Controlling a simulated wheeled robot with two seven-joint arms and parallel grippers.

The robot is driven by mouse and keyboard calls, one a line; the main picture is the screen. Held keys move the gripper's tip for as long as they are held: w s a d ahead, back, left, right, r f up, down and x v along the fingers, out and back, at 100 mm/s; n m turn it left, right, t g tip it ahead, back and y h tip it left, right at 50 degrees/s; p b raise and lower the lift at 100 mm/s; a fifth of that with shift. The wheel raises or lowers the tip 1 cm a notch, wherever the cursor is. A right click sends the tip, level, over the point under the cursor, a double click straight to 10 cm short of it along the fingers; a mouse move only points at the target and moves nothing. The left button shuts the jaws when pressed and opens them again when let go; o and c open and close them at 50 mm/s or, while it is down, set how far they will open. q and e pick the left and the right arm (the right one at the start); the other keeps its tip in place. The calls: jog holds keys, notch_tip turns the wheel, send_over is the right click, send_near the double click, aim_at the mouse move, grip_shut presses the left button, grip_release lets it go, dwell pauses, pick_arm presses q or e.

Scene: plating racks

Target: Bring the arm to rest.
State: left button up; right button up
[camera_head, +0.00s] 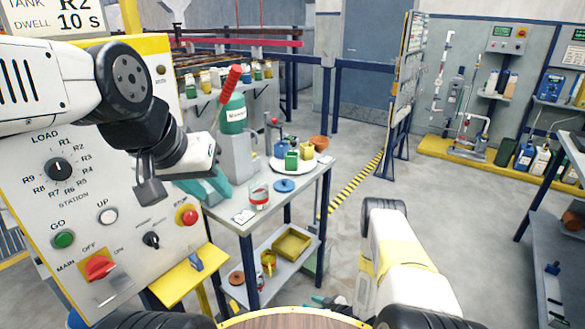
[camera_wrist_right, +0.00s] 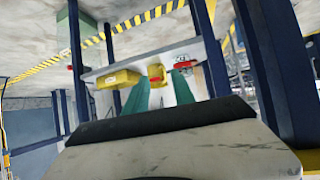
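My left arm comes in from the left in the head view, in front of the control panel (camera_head: 125,215). Its gripper (camera_head: 207,187) shows teal fingers beside the panel's right edge, near the grey stand on the table. Whether these fingers are apart is unclear. My right arm reaches down at the lower middle of the head view; its gripper is mostly hidden there, with a bit of teal low down. In the right wrist view the two teal fingers of my right gripper (camera_wrist_right: 163,92) stand apart, with nothing visible between them.
The table (camera_head: 303,193) holds a red-handled device, a white round tray (camera_head: 275,164) with small containers, a jar (camera_head: 259,197) and a blue disc (camera_head: 284,186). Its lower shelf holds a yellow tray (camera_head: 292,243), also in the right wrist view (camera_wrist_right: 118,79). Floor right of the table is open.

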jog(key=w+d+r+m+h, duration=0.1)
jog(key=w+d+r+h, duration=0.1)
jog(key=w+d+r, duration=0.35)
jog(key=w+d+r+h, duration=0.1)
jog(key=w+d+r, duration=0.1)
jog(key=w+r, duration=0.65)
jog(key=d+r+m+h, duration=0.2)
jog(key=d+r+h, duration=0.15)
jog(key=r, duration=2.05)
jog(key=s+r+m, duration=0.2)
jog(key=s+r, duration=0.4)
jog(key=r, duration=0.3)
jog(key=s+r+m, duration=0.1)
jog(key=s+r, duration=0.4)
jog(key=r, duration=0.4)
jog(key=s+a+r, duration=0.1)
jog(key=s+r, duration=0.2)
jog(key=s, duration=0.4)
jog(key=s+a+r+m+g, duration=0.1)
jog(key=s+r, duration=0.2)
jog(key=s, duration=0.5)
jog(key=s+a+r+m+g+y, duration=0.1)
jog(key=s+r, duration=0.2)
jog(key=s, duration=0.5)
jog(key=shift+s+a, duration=0.25)
